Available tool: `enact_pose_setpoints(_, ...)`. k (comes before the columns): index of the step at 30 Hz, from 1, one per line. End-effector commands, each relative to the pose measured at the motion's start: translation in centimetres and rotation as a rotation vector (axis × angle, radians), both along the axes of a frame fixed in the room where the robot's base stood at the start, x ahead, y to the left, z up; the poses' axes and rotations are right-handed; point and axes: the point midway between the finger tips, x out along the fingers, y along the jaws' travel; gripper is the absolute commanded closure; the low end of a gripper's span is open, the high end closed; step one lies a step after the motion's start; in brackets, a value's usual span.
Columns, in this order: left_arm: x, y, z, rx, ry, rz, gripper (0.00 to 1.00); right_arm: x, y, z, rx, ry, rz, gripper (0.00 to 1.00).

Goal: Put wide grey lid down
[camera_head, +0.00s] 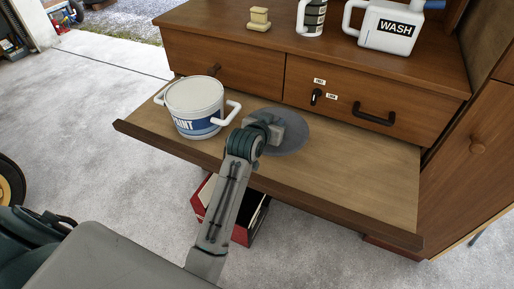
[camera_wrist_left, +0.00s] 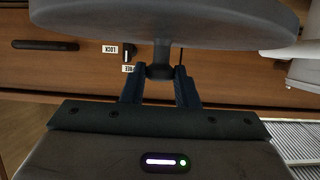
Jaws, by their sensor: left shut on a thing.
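The wide grey lid (camera_head: 291,136) is a flat round disc over the pulled-out wooden shelf. My left gripper (camera_head: 264,130) is above it, and the gripper and wrist hide part of the lid. In the left wrist view, which is upside down, the lid (camera_wrist_left: 170,20) spans the top. My left gripper (camera_wrist_left: 160,88) is shut on the lid's dark knob (camera_wrist_left: 160,72), one finger on each side. I cannot tell whether the lid touches the shelf (camera_head: 365,196). My right gripper is not in view.
A white paint bucket (camera_head: 194,101) with handles stands on the shelf, left of the lid. Drawers with a lock knob (camera_head: 316,97) and black handle (camera_head: 375,114) are behind. A red box (camera_head: 243,235) is below the shelf. The shelf's right side is clear.

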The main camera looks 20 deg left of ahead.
Motion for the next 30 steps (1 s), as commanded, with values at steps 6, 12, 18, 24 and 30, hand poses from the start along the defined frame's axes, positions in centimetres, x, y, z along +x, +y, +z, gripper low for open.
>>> enact_pose_setpoints(6, 1.0, 0.2, -1.9, 0.002, 0.007, 0.001, 0.99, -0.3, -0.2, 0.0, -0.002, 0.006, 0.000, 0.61)
enact_pose_setpoints(12, 0.9, 0.1, -5.2, 0.001, 0.004, 0.002, 0.99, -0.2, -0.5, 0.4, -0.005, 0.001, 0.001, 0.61)
enact_pose_setpoints(18, 0.9, 0.1, -7.3, 0.001, 0.005, 0.002, 0.99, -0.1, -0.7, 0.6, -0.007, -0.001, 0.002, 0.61)
enact_pose_setpoints(24, 0.9, 0.2, -9.6, 0.002, 0.002, 0.001, 0.99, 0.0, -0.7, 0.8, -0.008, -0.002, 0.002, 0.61)
enact_pose_setpoints(30, 0.9, 0.2, -9.7, 0.001, 0.000, 0.002, 0.99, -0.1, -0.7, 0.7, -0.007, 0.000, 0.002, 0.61)
